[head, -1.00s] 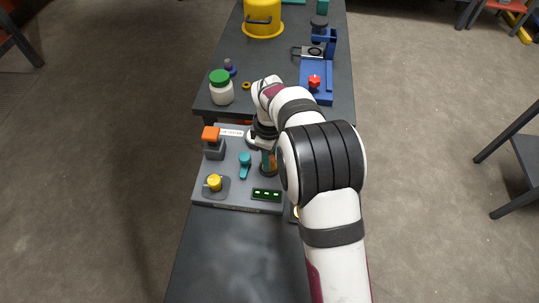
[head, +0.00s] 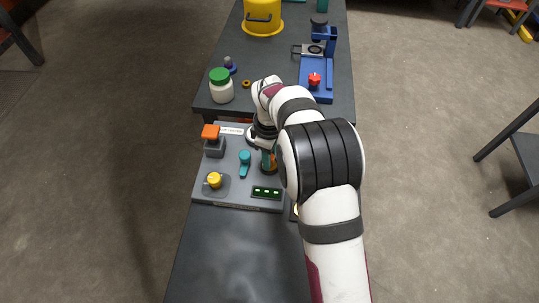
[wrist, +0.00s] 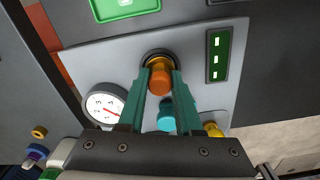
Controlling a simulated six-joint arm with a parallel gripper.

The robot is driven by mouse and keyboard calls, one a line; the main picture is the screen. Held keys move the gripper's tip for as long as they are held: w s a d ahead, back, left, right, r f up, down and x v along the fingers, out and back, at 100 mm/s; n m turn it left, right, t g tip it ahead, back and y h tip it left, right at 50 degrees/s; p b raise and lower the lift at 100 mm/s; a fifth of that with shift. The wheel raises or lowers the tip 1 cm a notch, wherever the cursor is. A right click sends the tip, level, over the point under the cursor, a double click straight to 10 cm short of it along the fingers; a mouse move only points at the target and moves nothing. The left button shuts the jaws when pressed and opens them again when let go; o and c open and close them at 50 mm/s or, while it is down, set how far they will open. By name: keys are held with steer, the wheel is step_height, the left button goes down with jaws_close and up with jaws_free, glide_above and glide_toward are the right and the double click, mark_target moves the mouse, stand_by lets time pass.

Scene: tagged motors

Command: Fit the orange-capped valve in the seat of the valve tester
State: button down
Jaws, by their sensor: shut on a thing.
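My gripper (wrist: 160,84) is shut on the orange-capped valve (wrist: 160,70), with one teal finger on each side of its cap. A brass-coloured part of the valve shows beyond the orange cap. The dark round seat (wrist: 158,52) of the valve tester (wrist: 98,62) lies around or just behind the valve's far end; I cannot tell how deep the valve sits in it. In the head view my gripper (head: 267,160) is at the right part of the valve tester (head: 237,196), and my arm hides most of the valve.
The tester carries a gauge (wrist: 103,106), a teal handle (head: 244,163), a yellow knob (head: 214,180), an orange-topped post (head: 211,133) and a lit display (head: 267,193). Behind stand a green-lidded jar (head: 221,87), a blue fixture (head: 316,82) and a yellow bucket (head: 262,17). The near bench is clear.

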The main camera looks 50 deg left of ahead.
steer(key=c, duration=0.5)
jaws_free()
steer(key=shift+r, duration=3.25)
